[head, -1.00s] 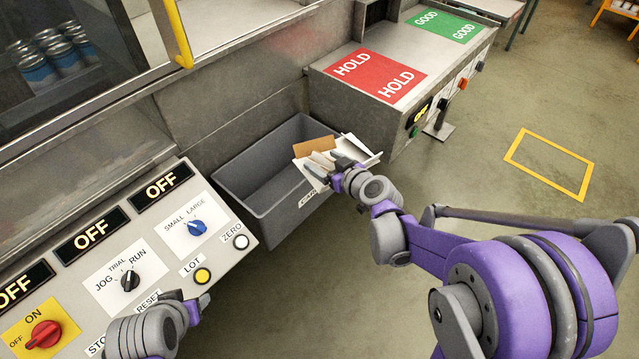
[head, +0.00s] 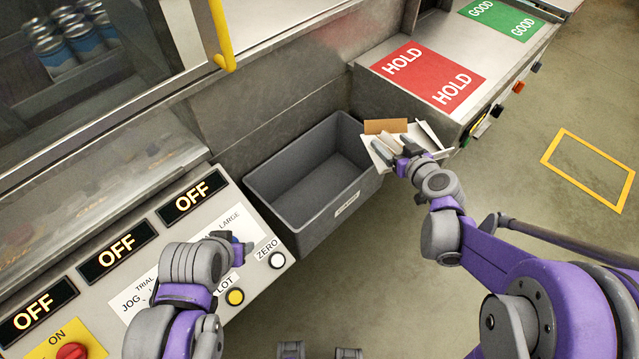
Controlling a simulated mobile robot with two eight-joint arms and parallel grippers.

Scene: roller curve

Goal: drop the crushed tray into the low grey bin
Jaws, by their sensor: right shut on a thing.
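The crushed tray (head: 426,137) is white with a brown cardboard flap and looks bent. My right gripper (head: 392,150) is shut on it and holds it at the right end of the low grey bin, partly overlapping the bin's right rim in the picture. The low grey bin (head: 290,218) stands on the floor against the machine, and the inside that shows is empty. A label is on its front wall. My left gripper (head: 238,247) is over the control panel, apart from the bin; its fingers are too small and turned to read.
The control panel (head: 176,240) with OFF displays, knobs and buttons is left of the bin. A bench with a red HOLD area (head: 428,78) and green GOOD area (head: 500,20) is behind the tray on the right. Open floor (head: 500,170) lies to the right.

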